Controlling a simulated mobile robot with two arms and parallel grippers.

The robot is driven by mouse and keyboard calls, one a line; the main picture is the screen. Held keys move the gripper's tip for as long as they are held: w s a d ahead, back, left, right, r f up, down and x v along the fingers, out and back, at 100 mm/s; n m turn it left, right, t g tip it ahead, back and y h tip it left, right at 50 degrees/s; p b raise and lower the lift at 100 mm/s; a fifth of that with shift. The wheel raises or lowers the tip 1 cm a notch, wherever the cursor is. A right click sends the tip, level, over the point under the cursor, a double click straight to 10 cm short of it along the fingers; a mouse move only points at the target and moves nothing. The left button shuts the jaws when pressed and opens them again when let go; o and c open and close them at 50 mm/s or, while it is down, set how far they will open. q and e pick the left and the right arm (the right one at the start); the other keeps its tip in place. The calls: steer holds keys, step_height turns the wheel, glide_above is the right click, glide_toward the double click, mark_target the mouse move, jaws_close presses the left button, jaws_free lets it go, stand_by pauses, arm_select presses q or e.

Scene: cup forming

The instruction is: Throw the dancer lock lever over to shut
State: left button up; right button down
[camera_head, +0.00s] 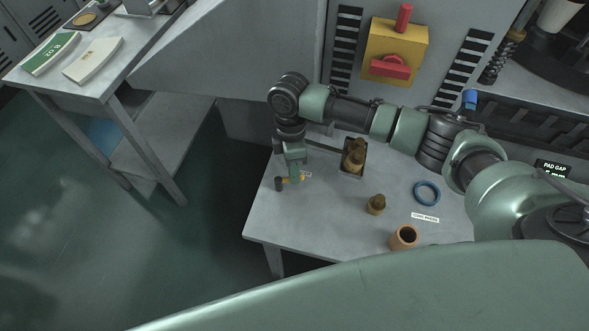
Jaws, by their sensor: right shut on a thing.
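My right arm comes in from the right and bends over the grey table, with its right gripper (294,179) pointing down at the table's left end. The gripper is shut on a small orange piece, which is mostly hidden by the fingers. A short dark knob or post (278,184) stands beside it on the left. These look like the dancer lock lever, but they are too small to be sure. Which way the lever lies cannot be told. My left gripper is not in view.
On the table (330,220) are a brass-coloured part in a dark holder (355,156), another brass piece (376,205), a blue ring (427,192) and an orange-brown cup (404,237). A yellow box with a red handle (390,67) is behind. A side bench (110,75) stands left.

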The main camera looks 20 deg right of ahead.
steer(key=n, duration=0.1)
steer(key=w+n, duration=0.1)
steer(key=n, duration=0.1)
steer(key=shift+w+a+r+h+p, duration=0.1)
steer(key=shift+a+r+h+p, duration=0.05)
steer(key=shift+h+p, duration=0.2)
steer(key=n, duration=0.2)
steer(key=w+n, duration=0.1)
steer(key=shift+w+a+n+h+p, duration=0.1)
steer(key=shift+a+n+h+p, duration=0.2)
steer(key=shift+h+p, duration=0.1)
steer(key=n, duration=0.2)
steer(key=shift+w+a+n, duration=0.2)
steer(key=shift+w+n, duration=0.1)
steer(key=shift+w, duration=0.05)
steer(key=shift+w+a+n+t+h+p, duration=0.2)
steer(key=shift+a+n+t, duration=0.1)
steer(key=shift+n, duration=0.6)
steer(key=shift+w+a+n+t+h+p, duration=0.15)
steer(key=shift+w+a+n+t+p, duration=0.1)
steer(key=shift+n, duration=0.65)
steer(key=c, duration=1.4)
jaws_free()
steer(key=shift+s, duration=0.1)
steer(key=shift+c, duration=0.2)
